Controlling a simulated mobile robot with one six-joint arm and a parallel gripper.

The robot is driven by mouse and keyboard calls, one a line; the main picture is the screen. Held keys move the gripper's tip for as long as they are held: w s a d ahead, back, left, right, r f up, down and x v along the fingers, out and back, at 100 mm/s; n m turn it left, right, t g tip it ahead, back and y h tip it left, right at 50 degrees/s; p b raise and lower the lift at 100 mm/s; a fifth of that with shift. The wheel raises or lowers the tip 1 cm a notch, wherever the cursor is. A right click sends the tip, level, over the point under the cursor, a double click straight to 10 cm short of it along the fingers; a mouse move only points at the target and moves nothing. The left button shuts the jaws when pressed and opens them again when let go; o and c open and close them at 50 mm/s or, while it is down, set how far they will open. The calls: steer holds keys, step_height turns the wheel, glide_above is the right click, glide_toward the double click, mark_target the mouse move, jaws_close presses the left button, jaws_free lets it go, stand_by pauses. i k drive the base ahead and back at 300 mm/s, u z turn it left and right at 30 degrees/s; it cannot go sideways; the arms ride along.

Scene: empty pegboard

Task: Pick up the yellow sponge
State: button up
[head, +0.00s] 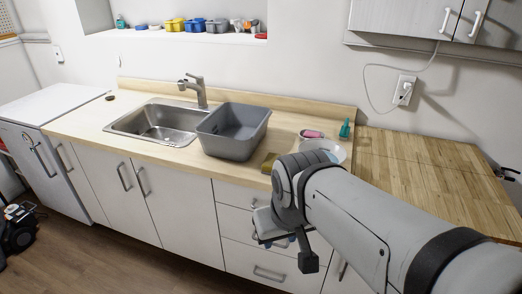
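The yellow sponge (268,162) lies on the wooden countertop near its front edge, just right of the grey basin. It looks dull yellow-brown, and my arm stands close to its right side in the picture. My gripper (278,240) hangs at the end of the arm, in front of the drawers and lower in the picture than the sponge. My own wrist hides much of it, so its fingers are unclear. I see nothing held in it.
A grey basin (233,133) stands beside the metal sink (155,122) and faucet (196,90). A white bowl (334,150), a pink item (312,134) and a green bottle (345,129) are behind my arm. The counter (420,165) at right is clear.

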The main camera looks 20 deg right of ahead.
mark_target(266, 167)
steer(key=u, duration=0.05)
steer(key=i, duration=1)
steer(key=z, duration=0.1)
